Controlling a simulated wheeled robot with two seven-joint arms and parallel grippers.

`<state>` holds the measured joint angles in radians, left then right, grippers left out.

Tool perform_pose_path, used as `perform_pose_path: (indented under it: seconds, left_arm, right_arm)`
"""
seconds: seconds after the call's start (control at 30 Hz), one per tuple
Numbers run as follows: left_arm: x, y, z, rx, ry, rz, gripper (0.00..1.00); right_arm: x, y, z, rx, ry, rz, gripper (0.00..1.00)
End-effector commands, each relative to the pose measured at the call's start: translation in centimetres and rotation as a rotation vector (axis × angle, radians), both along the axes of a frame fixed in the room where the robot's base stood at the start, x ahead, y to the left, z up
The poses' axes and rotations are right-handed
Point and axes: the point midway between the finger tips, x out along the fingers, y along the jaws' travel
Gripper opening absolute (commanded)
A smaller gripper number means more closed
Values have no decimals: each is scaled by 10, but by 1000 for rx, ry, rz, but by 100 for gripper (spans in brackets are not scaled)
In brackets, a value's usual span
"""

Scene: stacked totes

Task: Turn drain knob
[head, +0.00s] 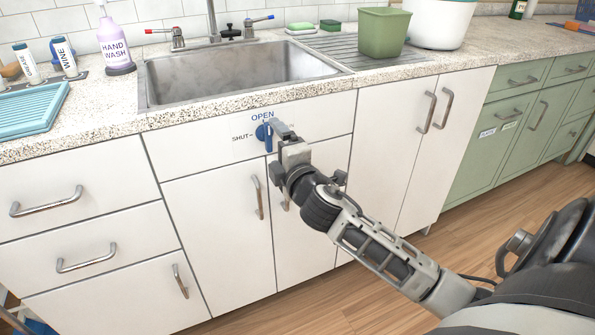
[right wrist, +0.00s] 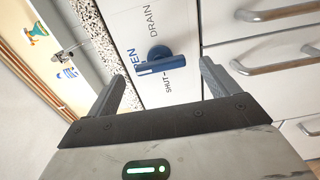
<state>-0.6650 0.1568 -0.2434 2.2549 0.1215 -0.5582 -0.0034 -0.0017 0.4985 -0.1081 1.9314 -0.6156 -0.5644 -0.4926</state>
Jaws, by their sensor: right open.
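The blue drain knob (head: 262,132) is on the white panel below the sink, by the printed words OPEN and SHUT. In the right wrist view the knob (right wrist: 159,52) has a bar handle that lies crosswise, one end by the word OPEN. In the head view the bar runs roughly up and down. My right gripper (head: 279,136) is in front of the knob and partly covers it and the label on its right. In the right wrist view its open fingers (right wrist: 163,78) stand on either side of the bar, with gaps visible. My left gripper is not in view.
The sink (head: 235,75) and speckled counter edge are just above the panel. Cabinet handles (head: 258,197) stick out below and to the right. A hand wash bottle (head: 115,45), a teal rack (head: 30,110) and a green bin (head: 383,32) stand on the counter.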

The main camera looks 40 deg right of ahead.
Motion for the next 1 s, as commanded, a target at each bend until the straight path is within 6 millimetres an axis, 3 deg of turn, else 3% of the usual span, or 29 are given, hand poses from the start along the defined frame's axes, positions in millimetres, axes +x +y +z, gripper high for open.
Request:
perform_pose_path:
  seconds: [0.3, 0.5, 0.7, 1.0]
  left_arm:
    - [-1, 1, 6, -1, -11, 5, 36]
    - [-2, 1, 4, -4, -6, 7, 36]
    - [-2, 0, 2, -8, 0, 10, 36]
    - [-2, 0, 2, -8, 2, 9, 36]
  right_arm:
    - [-77, 18, -1, 4, 5, -2, 87]
    - [-110, 26, -2, 4, 3, -1, 87]
    - [-122, 29, 0, 2, 2, -2, 87]
    - [-123, 29, 0, 2, 1, -1, 87]
